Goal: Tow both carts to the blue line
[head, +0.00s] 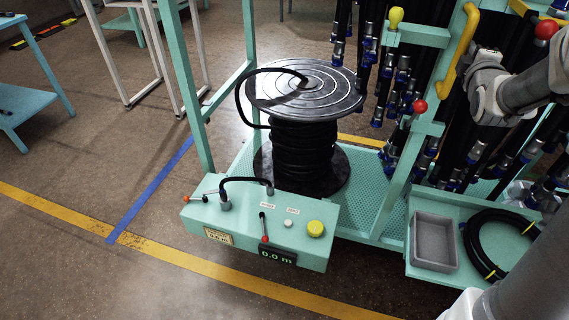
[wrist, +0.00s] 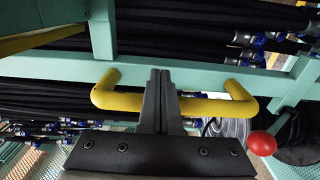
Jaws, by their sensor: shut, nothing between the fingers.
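A turquoise cart (head: 225,83) carries a large black hose reel (head: 305,100) and a control box. Beside it on the right is a turquoise rack cart (head: 398,190) with black hoses hanging in it. A yellow handle (head: 466,40) is on its upright; a yellow handle also crosses the wrist view (wrist: 208,106). My gripper (wrist: 161,72) is shut and empty, its fingers overlapping that handle in the picture; I cannot tell whether they touch. In the head view my arm hides the fingers. The blue line (head: 150,195) lies on the floor left of the reel cart.
A yellow floor line (head: 60,213) runs across the front and meets the blue line. A blue-green table (head: 35,85) and a white frame (head: 150,60) stand at the left. A grey bin (head: 433,243) sits at the lower right.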

